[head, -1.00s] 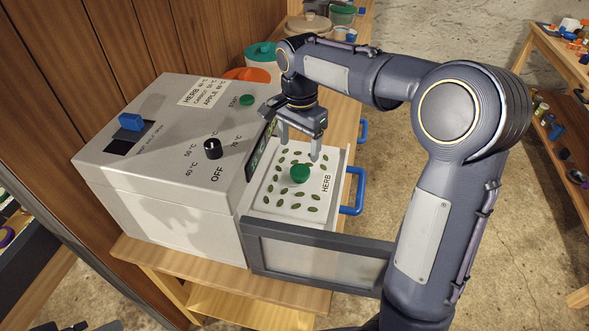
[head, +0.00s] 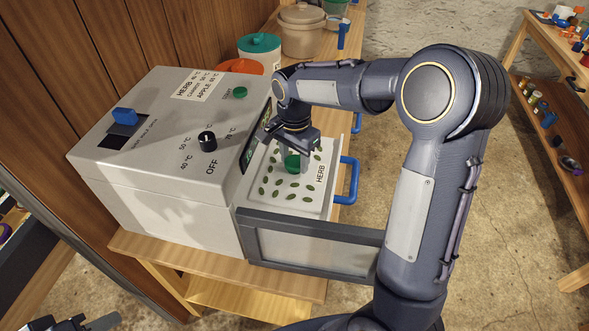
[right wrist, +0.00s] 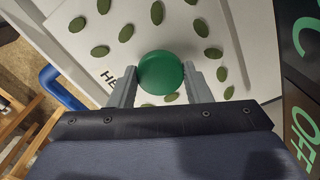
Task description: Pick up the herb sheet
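The herb sheet (head: 284,206) is a white tray with green leaves printed on it, the word HERB and a green knob in its middle. It lies level in the open drawer of the grey dryer. My right gripper (head: 297,167) is over it, with its fingers down on either side of the knob. In the right wrist view the knob (right wrist: 161,73) sits between the two fingertips, which appear to press against it. A small part of my left gripper (head: 92,323) shows at the bottom left edge; its fingers cannot be made out.
The dryer (head: 150,210) stands left of the sheet on a wooden bench (head: 215,275). Pots and a teal-lidded jar (head: 260,47) stand behind. A shelf (head: 550,60) is at the right.

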